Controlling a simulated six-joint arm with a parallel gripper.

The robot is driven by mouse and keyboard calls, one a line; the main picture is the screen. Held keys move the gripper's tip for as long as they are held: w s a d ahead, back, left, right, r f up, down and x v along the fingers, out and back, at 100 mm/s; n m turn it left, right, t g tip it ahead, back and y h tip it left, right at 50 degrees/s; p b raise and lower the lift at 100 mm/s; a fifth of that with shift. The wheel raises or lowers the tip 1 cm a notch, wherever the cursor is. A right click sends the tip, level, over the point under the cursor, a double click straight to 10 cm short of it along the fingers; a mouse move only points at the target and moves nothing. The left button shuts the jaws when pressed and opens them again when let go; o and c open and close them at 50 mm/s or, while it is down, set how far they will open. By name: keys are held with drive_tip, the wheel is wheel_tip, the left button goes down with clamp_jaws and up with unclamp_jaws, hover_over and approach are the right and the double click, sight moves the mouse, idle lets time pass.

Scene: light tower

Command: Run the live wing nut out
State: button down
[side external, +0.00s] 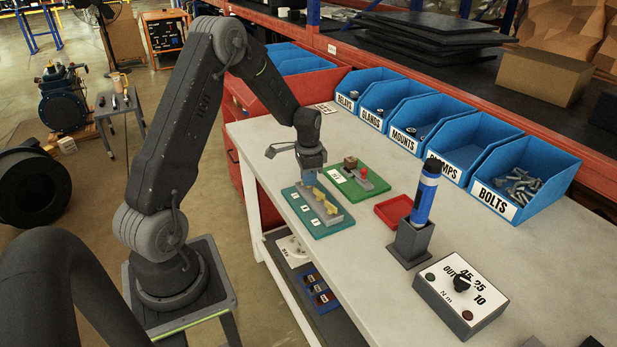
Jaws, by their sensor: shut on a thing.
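A teal board (321,228) lies on the near left part of the white bench, with small white labels along one side. A grey block on it carries a row of yellow wing nuts (330,207). My gripper (312,185) points down over the far end of this row and is shut on the wing nut there. The jaws mostly hide that nut, and its thread cannot be made out. The labels are too small to read, so I cannot tell which nut is marked live.
Close behind my gripper is a green board (374,191) with a red knob. A red tray (394,211), a blue-and-black tool (425,195) upright in a grey holder, and a dial box (461,297) stand to the right. Blue bins (461,143) line the back.

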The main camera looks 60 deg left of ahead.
drive_tip(key=n, duration=0.4)
drive_tip(key=shift+f+n, duration=0.15)
drive_tip(key=shift+n, duration=0.15)
drive_tip(key=n, duration=0.5)
drive_tip(key=shift+s, duration=0.1)
drive_tip(key=n, duration=0.9)
drive_tip(key=shift+n, duration=0.3)
drive_tip(key=n, duration=1.3)
drive_tip(key=shift+n, duration=0.3)
drive_tip(key=n, duration=0.4)
drive_tip(key=shift+n, duration=0.3)
